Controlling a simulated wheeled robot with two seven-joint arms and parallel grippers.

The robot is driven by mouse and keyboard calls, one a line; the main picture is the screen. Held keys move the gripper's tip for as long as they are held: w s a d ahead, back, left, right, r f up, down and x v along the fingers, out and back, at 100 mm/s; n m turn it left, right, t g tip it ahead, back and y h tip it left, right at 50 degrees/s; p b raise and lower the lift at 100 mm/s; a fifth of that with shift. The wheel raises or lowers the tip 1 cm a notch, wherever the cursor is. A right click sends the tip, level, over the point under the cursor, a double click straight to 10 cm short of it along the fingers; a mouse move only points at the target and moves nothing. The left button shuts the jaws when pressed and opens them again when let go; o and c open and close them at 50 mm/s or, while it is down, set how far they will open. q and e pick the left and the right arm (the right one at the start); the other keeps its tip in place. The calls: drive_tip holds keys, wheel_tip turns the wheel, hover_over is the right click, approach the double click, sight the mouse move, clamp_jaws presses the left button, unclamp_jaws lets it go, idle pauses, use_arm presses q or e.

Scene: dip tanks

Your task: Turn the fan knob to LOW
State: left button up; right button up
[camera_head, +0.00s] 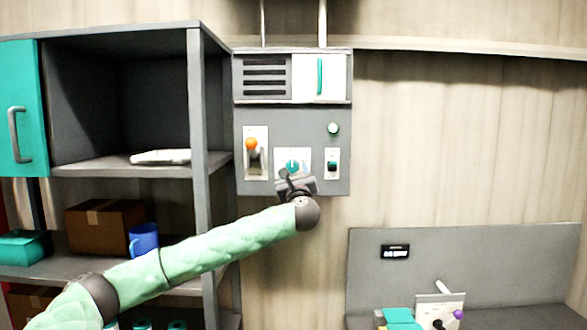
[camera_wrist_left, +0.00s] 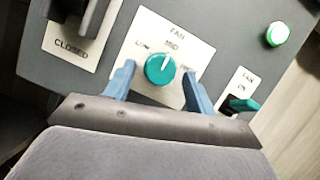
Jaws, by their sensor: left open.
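The fan knob (camera_head: 292,166) is a round teal knob on a white plate in the grey wall panel. In the left wrist view the fan knob (camera_wrist_left: 159,70) shows close up, with LOW at its upper left, MID above and a partly hidden label at its right. Its white mark points up toward MID. My left gripper (camera_head: 291,179) is at the lower edge of the knob plate in the head view. In the left wrist view the left gripper (camera_wrist_left: 160,72) is open, one blue finger on each side of the knob, with visible gaps. My right gripper is not in view.
Left of the knob is an orange-tipped lever (camera_head: 252,146) on a plate marked CLOSED. Right are a fan switch (camera_head: 332,166) and a lit green lamp (camera_head: 333,128).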

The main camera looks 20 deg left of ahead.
use_arm(q)
drive_tip(key=shift+w, duration=0.1)
drive_tip(key=shift+c, duration=0.4)
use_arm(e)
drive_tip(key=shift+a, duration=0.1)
